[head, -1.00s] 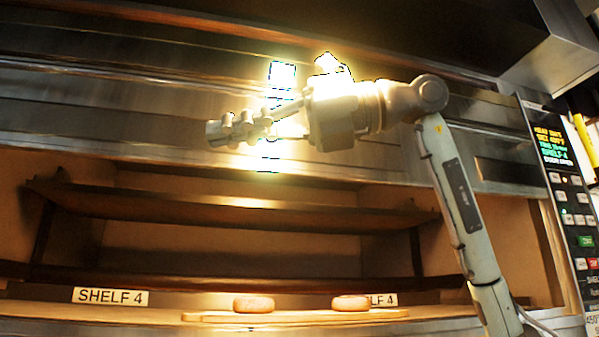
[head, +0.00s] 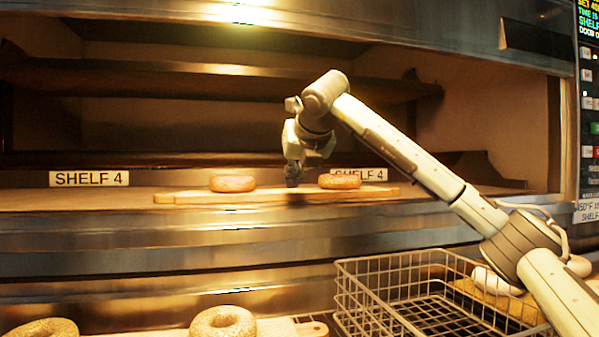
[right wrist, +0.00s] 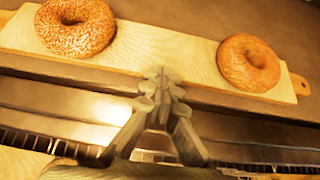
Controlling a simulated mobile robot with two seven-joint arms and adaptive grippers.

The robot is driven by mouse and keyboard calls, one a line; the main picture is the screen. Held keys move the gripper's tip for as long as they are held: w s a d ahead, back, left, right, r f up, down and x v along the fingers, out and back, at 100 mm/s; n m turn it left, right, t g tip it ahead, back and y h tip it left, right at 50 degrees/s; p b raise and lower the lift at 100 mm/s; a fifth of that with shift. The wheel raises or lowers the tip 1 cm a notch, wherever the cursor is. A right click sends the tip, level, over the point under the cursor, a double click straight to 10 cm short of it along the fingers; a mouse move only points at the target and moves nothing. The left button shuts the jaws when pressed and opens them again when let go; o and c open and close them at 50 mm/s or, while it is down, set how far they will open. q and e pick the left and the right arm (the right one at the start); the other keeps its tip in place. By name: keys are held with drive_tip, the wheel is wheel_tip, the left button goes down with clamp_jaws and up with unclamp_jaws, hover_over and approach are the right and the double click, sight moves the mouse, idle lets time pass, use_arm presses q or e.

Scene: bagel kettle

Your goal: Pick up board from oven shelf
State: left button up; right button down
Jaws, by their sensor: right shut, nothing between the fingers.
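The wooden board (head: 265,196) lies on the oven shelf, in front of the SHELF 4 labels, with a bagel (head: 232,183) on its left part and another bagel (head: 339,181) on its right part. In the right wrist view the board (right wrist: 165,48) runs across the top, with a seeded bagel (right wrist: 75,27) and a plainer bagel (right wrist: 248,63) on it. My right gripper (head: 292,182) points down between the two bagels, at the board's front edge. Its fingers (right wrist: 160,80) are shut and empty. I cannot tell whether they touch the board. My left gripper is out of view.
A wire basket (head: 400,290) stands below the oven at the right. A seeded bagel (head: 222,323) lies on another board (head: 312,328) at the bottom. An oven shelf (head: 200,85) spans above, and the control panel (head: 588,110) is at the right.

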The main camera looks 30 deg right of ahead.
sight(285, 190)
drive_tip(key=w, duration=0.2)
drive_tip(key=w+d+p, duration=0.1)
drive_tip(key=w, duration=0.2)
drive_tip(key=shift+w+d+r, duration=0.1)
drive_tip(key=shift+d+r, duration=0.05)
drive_tip(key=shift+r, duration=0.05)
drive_tip(key=shift+w+f, duration=0.15)
drive_tip(key=shift+f, duration=0.85)
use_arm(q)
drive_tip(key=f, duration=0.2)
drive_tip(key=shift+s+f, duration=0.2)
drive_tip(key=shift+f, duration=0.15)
